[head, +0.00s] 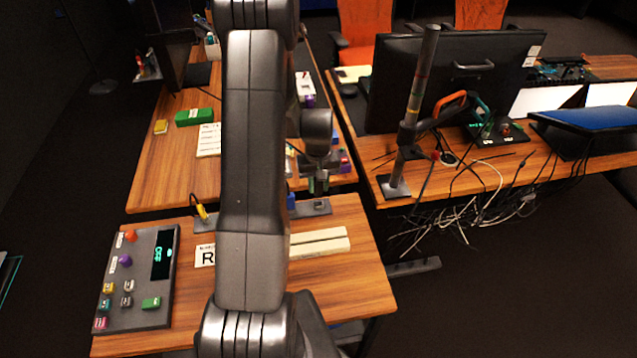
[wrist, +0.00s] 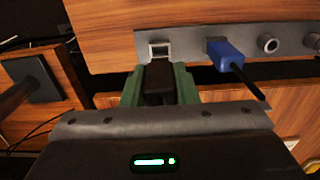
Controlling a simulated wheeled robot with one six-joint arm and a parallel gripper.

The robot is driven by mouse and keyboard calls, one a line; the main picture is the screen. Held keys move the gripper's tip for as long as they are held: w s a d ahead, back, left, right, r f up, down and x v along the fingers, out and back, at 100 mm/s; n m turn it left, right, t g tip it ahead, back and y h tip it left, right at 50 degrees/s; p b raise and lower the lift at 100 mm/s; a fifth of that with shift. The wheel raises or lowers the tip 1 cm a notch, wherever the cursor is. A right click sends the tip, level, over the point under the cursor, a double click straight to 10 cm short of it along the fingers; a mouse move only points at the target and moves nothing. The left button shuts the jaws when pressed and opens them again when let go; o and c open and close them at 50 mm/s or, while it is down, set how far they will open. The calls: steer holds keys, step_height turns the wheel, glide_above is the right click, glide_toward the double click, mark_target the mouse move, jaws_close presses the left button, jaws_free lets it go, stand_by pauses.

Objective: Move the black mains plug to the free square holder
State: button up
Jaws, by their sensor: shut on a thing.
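My gripper (wrist: 159,82) has green fingers and is shut on the black mains plug (wrist: 158,84), which sits between them in the wrist view. A square holder (wrist: 160,50) with an empty opening lies just beyond the plug on a grey strip (wrist: 191,42). The plug looks close to this holder but apart from it; its height above the strip is hard to tell. In the head view my gripper (head: 318,184) is above the right end of the strip (head: 317,207), and the plug is not clearly visible there.
A blue plug (wrist: 226,54) with a black cable stands in the strip beside the square holder. Round holders (wrist: 268,44) follow along it. A yellow plug (head: 202,212) is at the strip's left part. A control panel (head: 140,275) and pale bars (head: 320,242) lie on the table.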

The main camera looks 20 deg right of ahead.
mark_target(318, 193)
steer(key=shift+f+b, duration=0.8)
steer(key=shift+f, duration=0.55)
steer(key=shift+b, duration=0.55)
stand_by(0.7)
steer(key=shift+f+b, duration=1.3)
steer(key=shift+f, duration=0.2)
steer(key=o, duration=0.9)
steer(key=shift+f, duration=0.15)
steer(key=shift+o, duration=0.2)
step_height(318, 193, up, 9)
steer(key=p, duration=0.5)
steer(key=shift+f, duration=0.1)
